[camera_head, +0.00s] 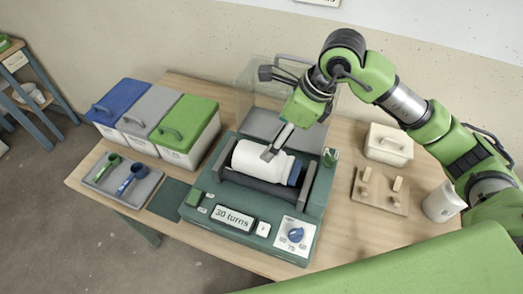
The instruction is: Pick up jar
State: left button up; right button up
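The white jar (262,160) with a blue lid (296,173) lies on its side on the rollers of a green machine (209,205). The lid end points right. My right gripper (272,150) reaches down from the upper right, with its fingertips over the middle of the jar. The fingers overlap the jar in this view. I cannot tell whether they touch it or how far apart they are. My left gripper is not in view.
A clear raised cover (252,92) stands behind the jar. Blue, grey and green lidded buckets (184,157) stand left, behind a grey tray (142,187) with scoops. A lidded white box (386,150), wooden pegboard (372,203) and white cup (440,205) are right.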

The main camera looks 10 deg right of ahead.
aim_at(262, 162)
jog(key=x, duration=0.2)
jog(key=p+x, duration=0.1)
jog(key=x, duration=0.2)
jog(key=shift+s+a, duration=0.2)
jog(key=shift+s, duration=0.05)
jog(key=p+x, duration=0.1)
jog(key=x, duration=0.2)
jog(key=shift+d+p, duration=0.15)
jog(key=shift+p, duration=0.15)
jog(key=p+x, duration=0.1)
jog(key=x, duration=0.2)
jog(key=shift+s+f+p, duration=0.15)
jog(key=shift+f+p, duration=0.15)
jog(key=shift+p, duration=0.05)
jog(key=shift+f, duration=0.4)
jog(key=c, duration=1.4)
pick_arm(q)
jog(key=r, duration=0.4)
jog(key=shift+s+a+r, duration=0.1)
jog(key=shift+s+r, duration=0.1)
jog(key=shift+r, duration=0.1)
pick_arm(e)
jog(key=shift+w+r, duration=0.2)
jog(key=shift+w, duration=0.05)
jog(key=shift+c, duration=0.9)
